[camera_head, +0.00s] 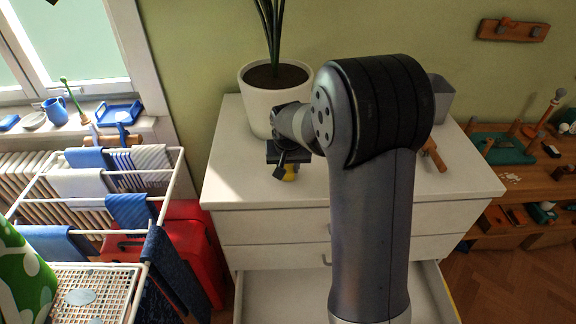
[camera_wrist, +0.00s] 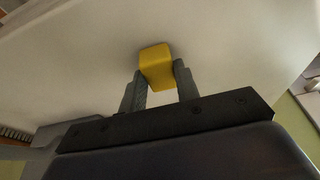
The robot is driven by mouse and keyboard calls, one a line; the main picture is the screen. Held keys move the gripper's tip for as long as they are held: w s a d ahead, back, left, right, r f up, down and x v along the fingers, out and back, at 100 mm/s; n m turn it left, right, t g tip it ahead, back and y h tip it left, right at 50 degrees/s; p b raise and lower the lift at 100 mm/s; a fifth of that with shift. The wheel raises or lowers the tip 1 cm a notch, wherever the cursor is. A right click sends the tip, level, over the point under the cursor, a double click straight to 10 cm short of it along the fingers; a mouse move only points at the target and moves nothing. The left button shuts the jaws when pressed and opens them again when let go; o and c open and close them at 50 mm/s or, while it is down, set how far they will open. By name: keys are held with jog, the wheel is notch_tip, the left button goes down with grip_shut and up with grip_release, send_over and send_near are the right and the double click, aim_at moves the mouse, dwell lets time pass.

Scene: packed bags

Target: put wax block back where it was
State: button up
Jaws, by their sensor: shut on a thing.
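The wax block (camera_wrist: 156,68) is a small yellow block held between the two fingers of my gripper (camera_wrist: 160,82) in the wrist view. In the head view the yellow block (camera_head: 291,173) shows just below my gripper (camera_head: 286,172), over the white top of the chest of drawers (camera_head: 235,180). My gripper is shut on the block. I cannot tell whether the block touches the top. My arm hides the middle of the chest.
A potted plant in a white pot (camera_head: 257,100) stands at the back of the chest. A grey container (camera_head: 441,98) and a wooden-handled tool (camera_head: 434,155) are at the right. The bottom drawer (camera_head: 432,290) is open. A drying rack (camera_head: 172,170) stands left.

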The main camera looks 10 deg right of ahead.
jog(key=shift+f, duration=0.15)
jog(key=o, duration=0.9)
jog(key=b+v, duration=0.1)
jog(key=v, duration=1.1)
jog(key=shift+o, duration=0.5)
